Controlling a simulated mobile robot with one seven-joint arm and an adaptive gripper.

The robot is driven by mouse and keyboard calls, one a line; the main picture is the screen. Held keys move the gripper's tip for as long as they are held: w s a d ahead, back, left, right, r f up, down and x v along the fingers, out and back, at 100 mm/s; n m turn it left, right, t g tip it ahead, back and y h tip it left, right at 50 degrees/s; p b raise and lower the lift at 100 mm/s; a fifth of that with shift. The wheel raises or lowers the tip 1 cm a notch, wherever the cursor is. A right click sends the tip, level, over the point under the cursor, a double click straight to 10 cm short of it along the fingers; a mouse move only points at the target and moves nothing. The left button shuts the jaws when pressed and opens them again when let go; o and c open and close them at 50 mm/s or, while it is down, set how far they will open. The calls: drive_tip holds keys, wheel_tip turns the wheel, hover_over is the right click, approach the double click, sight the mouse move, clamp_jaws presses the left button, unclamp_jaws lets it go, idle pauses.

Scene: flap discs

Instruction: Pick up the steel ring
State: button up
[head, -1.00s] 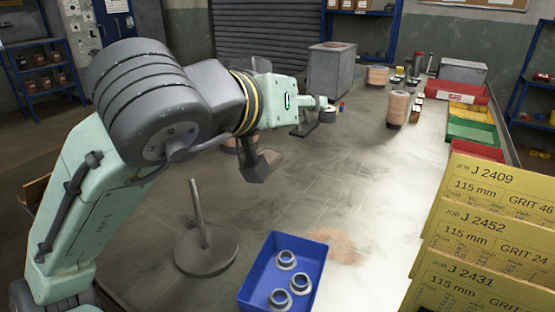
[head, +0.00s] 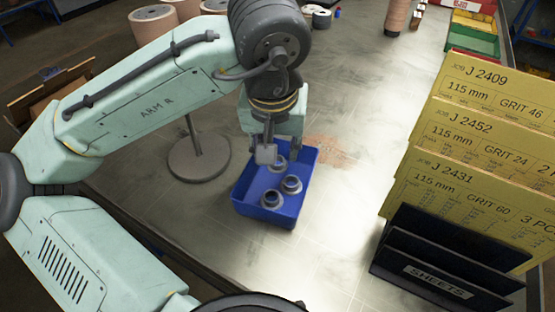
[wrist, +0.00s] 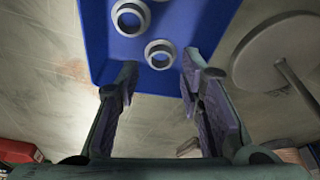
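Three grey steel rings sit in a blue bin: a far one (head: 277,163), a middle one (head: 291,184) and a near one (head: 270,199). The blue bin (head: 240,208) stands on the workbench. My gripper (head: 281,152) is above the bin's far end, pointing down, its fingers apart and empty. In the wrist view the open fingers (wrist: 160,72) frame one ring (wrist: 160,53), which lies just past the fingertips. Another ring (wrist: 131,17) lies farther up in that view.
A round base with an upright rod (head: 198,160) stands left of the bin. A rack of yellow job sheets (head: 450,135) stands at the right, with a black holder (head: 445,265) in front. Disc stacks (head: 155,22) are at the back. Bench between bin and rack is clear.

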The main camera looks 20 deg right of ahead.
sight(277, 169)
drive_tip(key=x, duration=0.3)
drive_tip(key=shift+w+f, duration=0.1)
drive_tip(key=shift+f, duration=0.2)
drive_tip(key=shift+c, duration=0.6)
drive_tip(key=c, duration=0.4)
